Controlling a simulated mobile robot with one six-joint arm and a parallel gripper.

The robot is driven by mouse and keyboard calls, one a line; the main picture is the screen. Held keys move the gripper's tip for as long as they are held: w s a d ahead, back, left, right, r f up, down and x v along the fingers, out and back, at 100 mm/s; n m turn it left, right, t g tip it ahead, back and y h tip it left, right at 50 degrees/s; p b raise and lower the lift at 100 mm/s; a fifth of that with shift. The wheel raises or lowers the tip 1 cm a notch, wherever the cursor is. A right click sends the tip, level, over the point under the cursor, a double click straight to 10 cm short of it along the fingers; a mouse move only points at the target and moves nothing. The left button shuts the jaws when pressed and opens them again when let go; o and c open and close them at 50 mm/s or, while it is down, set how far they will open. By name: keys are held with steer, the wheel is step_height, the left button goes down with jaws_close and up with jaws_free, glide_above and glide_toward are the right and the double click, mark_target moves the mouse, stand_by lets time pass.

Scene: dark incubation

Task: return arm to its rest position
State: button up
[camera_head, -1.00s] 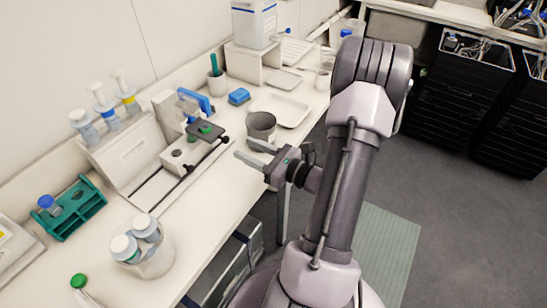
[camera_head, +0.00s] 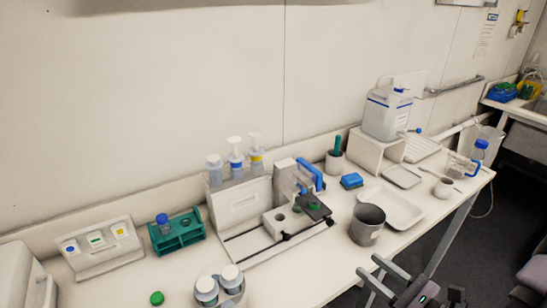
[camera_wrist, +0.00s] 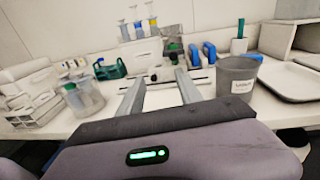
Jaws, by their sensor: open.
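My gripper (camera_head: 381,275) shows at the bottom right of the head view, in front of the bench's front edge. In the wrist view its two grey fingers (camera_wrist: 160,92) point forward, spread apart with nothing between them. Most of my arm is outside the head view. The gripper is near the dark grey cup (camera_head: 367,225) but apart from it in the head view. The cup also stands to the right of the fingers in the wrist view (camera_wrist: 236,84).
The bench (camera_head: 330,262) holds a green tube rack (camera_head: 178,238), a white apparatus with a blue handle (camera_head: 311,174), a white tray (camera_head: 400,210), a pot of white-capped containers (camera_head: 228,296) and a large container (camera_head: 387,113). A green cap (camera_head: 157,298) lies front left. Dark floor (camera_head: 470,245) is open at right.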

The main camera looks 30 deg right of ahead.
steer(key=w+a+r+n+g+y, duration=0.1)
steer(key=w+a+n+g+y, duration=0.15)
steer(key=a+n, duration=0.2)
steer(key=w+a+r+n+g+y+b, duration=0.1)
steer(key=a+n+g+y, duration=0.15)
steer(key=a, duration=0.25)
steer(key=w+a+r+n+g+y, duration=0.1)
steer(key=a+n+g+y, duration=0.15)
steer(key=a+n, duration=0.2)
steer(key=s+a+n+g+h+b, duration=0.1)
steer(key=s+a+n+g+h, duration=0.25)
steer(key=a+n+g, duration=0.75)
steer(key=s+a+r+n+t+h+b, duration=0.1)
steer(key=a+r+n+t+h, duration=0.4)
steer(key=r+n+t, duration=0.1)
steer(key=shift+s+a+r+n+t, duration=0.2)
steer(key=shift+r+n+t, duration=0.15)
steer(key=shift+r+t, duration=0.15)
